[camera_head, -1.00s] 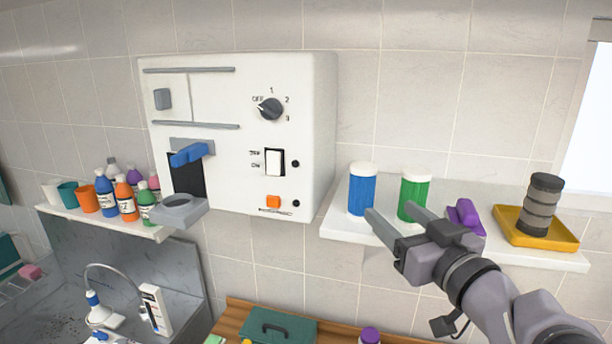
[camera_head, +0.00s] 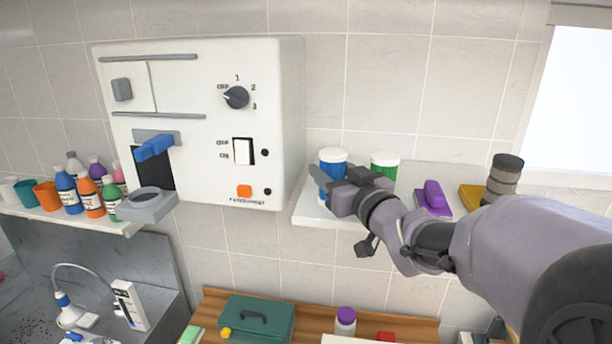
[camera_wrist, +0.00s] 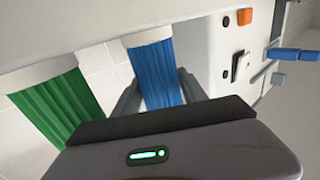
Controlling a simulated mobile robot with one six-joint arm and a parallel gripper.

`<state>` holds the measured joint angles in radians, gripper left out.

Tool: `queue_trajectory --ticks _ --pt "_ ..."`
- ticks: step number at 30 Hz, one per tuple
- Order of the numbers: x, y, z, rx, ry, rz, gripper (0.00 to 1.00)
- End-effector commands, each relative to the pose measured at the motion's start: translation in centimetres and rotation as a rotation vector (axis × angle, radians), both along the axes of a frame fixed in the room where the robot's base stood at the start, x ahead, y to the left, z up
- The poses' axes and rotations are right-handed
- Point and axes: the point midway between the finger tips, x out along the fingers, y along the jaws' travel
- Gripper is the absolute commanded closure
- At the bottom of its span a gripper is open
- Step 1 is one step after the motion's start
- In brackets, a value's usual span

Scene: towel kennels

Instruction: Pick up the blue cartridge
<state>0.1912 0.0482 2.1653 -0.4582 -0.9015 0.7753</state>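The blue cartridge (camera_head: 334,166), with a white lid, stands upright on the white shelf (camera_head: 302,213). My gripper (camera_head: 326,180) is at it and hides part of its body in the head view. In the wrist view the blue cartridge (camera_wrist: 157,72) lies between the two grey fingers of my gripper (camera_wrist: 160,92). The fingers look open around it, one on each side; whether either touches it is hard to tell.
A green cartridge (camera_head: 386,172) with a white lid stands close to the right of the blue one. A purple item (camera_head: 433,198) and a yellow tray (camera_head: 470,196) with a dark-lidded jar (camera_head: 503,178) are farther right. A white wall machine (camera_head: 205,85) is at the left.

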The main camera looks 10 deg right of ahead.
Motion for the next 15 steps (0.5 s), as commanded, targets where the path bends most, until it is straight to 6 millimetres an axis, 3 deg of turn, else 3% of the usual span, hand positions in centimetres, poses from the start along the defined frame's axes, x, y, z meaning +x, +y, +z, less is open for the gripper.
queue_trajectory --ticks 1,5,6,15 --pt "0.0 0.01 -0.03 0.0 0.001 0.0 0.67" --pt "-0.01 0.01 -0.06 0.0 0.001 0.0 0.92" --pt "-0.02 0.0 -0.06 0.0 0.001 0.0 0.95" --pt "-0.03 0.03 0.46 0.0 0.001 0.002 0.95"
